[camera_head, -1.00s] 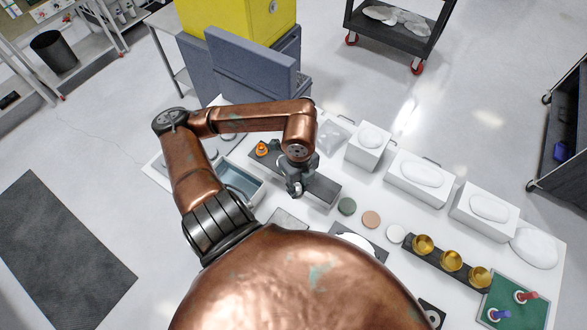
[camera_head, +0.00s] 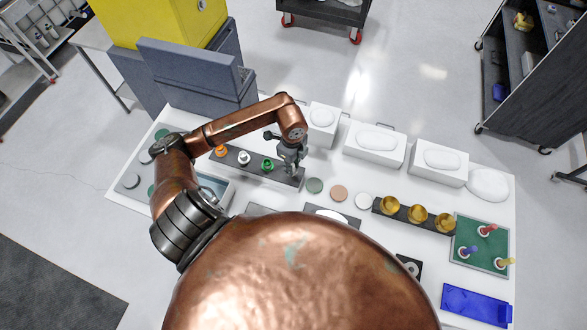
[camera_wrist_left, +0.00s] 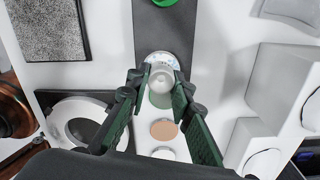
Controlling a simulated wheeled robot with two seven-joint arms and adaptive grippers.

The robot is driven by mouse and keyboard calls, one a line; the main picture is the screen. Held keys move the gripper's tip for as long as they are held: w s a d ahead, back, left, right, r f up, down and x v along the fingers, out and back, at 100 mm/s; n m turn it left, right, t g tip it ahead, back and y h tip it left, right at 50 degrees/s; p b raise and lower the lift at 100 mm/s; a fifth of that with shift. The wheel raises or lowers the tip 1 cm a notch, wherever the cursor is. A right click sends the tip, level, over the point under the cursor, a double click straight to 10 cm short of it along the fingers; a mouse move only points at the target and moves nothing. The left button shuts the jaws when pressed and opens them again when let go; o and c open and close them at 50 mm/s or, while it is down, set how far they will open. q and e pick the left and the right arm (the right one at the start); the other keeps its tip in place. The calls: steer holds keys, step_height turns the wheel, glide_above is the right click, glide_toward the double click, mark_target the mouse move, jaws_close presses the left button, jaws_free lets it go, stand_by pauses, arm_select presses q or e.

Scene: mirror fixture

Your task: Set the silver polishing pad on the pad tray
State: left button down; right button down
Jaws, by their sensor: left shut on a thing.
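My left gripper (camera_head: 289,173) is at the right end of a dark rack (camera_head: 235,160) on the white table. In the left wrist view its fingers (camera_wrist_left: 162,88) are closed around a pale grey knob-like piece (camera_wrist_left: 162,76) with a round light base at the rack's end. I cannot tell if the base touches the rack, or if this is the silver polishing pad. Loose round pads lie in a row: green (camera_head: 315,185), tan (camera_head: 340,193) and white (camera_head: 363,201). Grey discs (camera_head: 131,180) lie at the table's left. I cannot tell which thing is the pad tray. My right gripper is out of view.
Orange (camera_head: 221,151), white (camera_head: 243,157) and green (camera_head: 267,165) knobbed pieces stand on the rack. Gold cups (camera_head: 417,214), a green board with colored pegs (camera_head: 466,255) and a blue tray (camera_head: 476,304) are at right. White boxes (camera_head: 375,145) line the back edge.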

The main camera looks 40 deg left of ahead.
mark_target(294, 171)
arm_select(q)
steer(key=shift+w+d+f, duration=0.1)
steer(key=shift+w+f, duration=0.15)
steer(key=shift+f, duration=0.3)
step_height(294, 171, down, 2)
steer(key=shift+f+p, duration=0.1)
steer(key=shift+p, duration=0.7)
steer(key=shift+f, duration=0.25)
steer(key=shift+f, duration=0.1)
steer(key=c, duration=1.7)
jaws_free()
steer(key=shift+r, duration=0.6)
step_height(294, 171, up, 11)
steer(key=b, duration=0.3)
